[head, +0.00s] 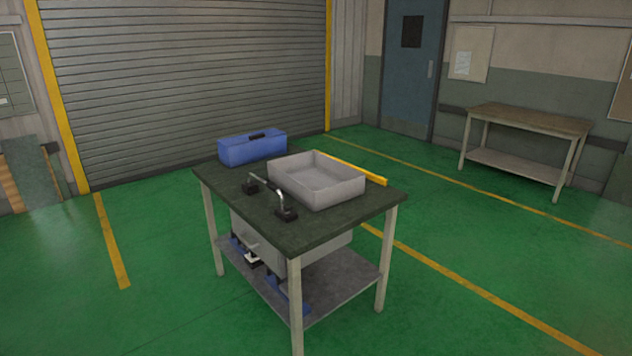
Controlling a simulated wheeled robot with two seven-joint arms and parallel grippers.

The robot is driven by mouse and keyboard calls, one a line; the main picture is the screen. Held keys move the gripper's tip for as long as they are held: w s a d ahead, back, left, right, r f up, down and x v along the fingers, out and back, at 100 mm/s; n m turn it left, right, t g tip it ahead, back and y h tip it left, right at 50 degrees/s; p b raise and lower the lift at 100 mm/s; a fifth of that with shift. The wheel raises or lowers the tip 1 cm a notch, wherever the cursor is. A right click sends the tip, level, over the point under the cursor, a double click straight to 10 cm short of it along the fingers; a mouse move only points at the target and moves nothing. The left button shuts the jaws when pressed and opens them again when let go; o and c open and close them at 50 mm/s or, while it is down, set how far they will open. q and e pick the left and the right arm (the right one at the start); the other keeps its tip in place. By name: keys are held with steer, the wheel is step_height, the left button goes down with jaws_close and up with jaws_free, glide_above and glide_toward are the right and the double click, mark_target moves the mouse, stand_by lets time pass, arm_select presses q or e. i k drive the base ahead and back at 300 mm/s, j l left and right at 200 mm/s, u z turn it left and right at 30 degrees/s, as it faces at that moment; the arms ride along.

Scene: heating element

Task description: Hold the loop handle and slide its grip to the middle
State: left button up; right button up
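A metal loop handle (266,182) lies on the dark top of the workbench (325,220), near its front left edge. It has a black block at each end, one at the back left (251,187) and one at the front right (286,214). A bent silver rod runs between the blocks. Which part is the sliding grip is too small to tell. Neither of my grippers shows in the head view.
A grey open tray (347,191) sits right behind the handle. A blue toolbox (252,149) stands at the table's back left corner. A yellow bar (356,170) lies behind the tray. Green floor around the table is clear. Another table (530,118) stands far right.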

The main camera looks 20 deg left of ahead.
mark_target(271, 187)
steer(key=i+j+z, duration=0.4)
steer(key=j, duration=0.25)
steer(key=j+z, duration=0.2)
steer(key=i+j+z, duration=0.2)
steer(key=j, duration=0.3)
steer(key=k, duration=0.1)
